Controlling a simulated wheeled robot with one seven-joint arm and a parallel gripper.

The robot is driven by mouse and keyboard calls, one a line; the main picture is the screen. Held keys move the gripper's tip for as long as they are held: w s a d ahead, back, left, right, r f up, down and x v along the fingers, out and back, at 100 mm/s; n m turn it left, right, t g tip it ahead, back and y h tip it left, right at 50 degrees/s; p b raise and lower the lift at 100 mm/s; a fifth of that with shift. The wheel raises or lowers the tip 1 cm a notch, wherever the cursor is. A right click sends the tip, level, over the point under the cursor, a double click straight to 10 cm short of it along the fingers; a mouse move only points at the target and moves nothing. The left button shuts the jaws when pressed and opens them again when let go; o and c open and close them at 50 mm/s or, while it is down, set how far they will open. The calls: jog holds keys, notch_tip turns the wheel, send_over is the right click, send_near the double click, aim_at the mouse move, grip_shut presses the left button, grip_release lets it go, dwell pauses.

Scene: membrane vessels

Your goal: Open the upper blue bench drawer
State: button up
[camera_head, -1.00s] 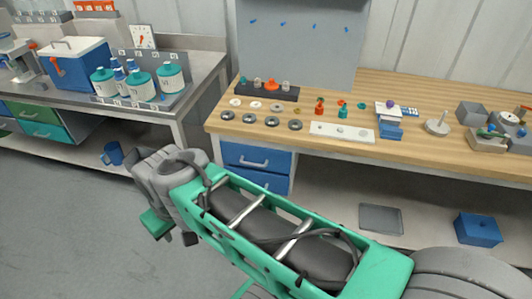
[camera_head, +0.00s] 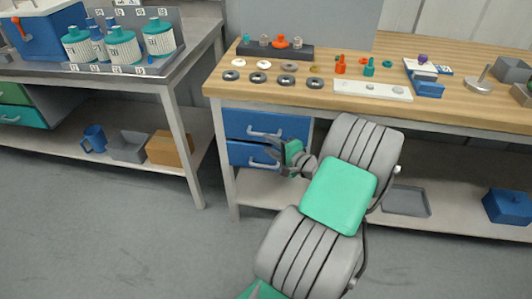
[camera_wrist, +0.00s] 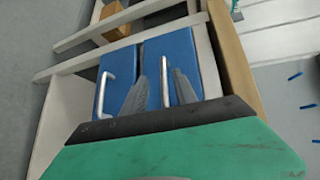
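The upper blue drawer (camera_head: 240,122) is under the left end of the wooden bench, and its front looks shut. Its metal bar handle (camera_head: 264,133) shows in the head view. In the wrist view the scene is turned, and the upper drawer (camera_wrist: 187,52) is on the right with its handle (camera_wrist: 166,82). The lower blue drawer (camera_head: 240,153) also looks shut. My gripper (camera_head: 284,158) is in front of the drawers. In the wrist view my gripper (camera_wrist: 160,88) is open, its two grey fingers on either side of the upper handle. I cannot tell whether they touch it.
The wooden bench top (camera_head: 310,95) above holds rings, a white strip (camera_head: 372,90) and small parts. A bench leg (camera_head: 223,165) stands left of the drawers. A grey tray (camera_head: 405,202) and blue box (camera_head: 508,206) are on the lower shelf. The floor in front is clear.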

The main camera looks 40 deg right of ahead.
jog(key=shift+m+t+h, duration=0.3)
jog(key=shift+m+h, duration=0.4)
jog(key=shift+m, duration=0.1)
jog(key=w+d, duration=0.1)
jog(key=w, duration=0.1)
jog(key=w+d+f, duration=0.1)
jog(key=w, duration=0.1)
jog(key=w+d+b, duration=0.1)
jog(key=w, duration=0.1)
jog(key=shift+d+f, duration=0.15)
jog(key=shift+f, duration=0.05)
jog(key=shift+c, duration=0.5)
grip_shut()
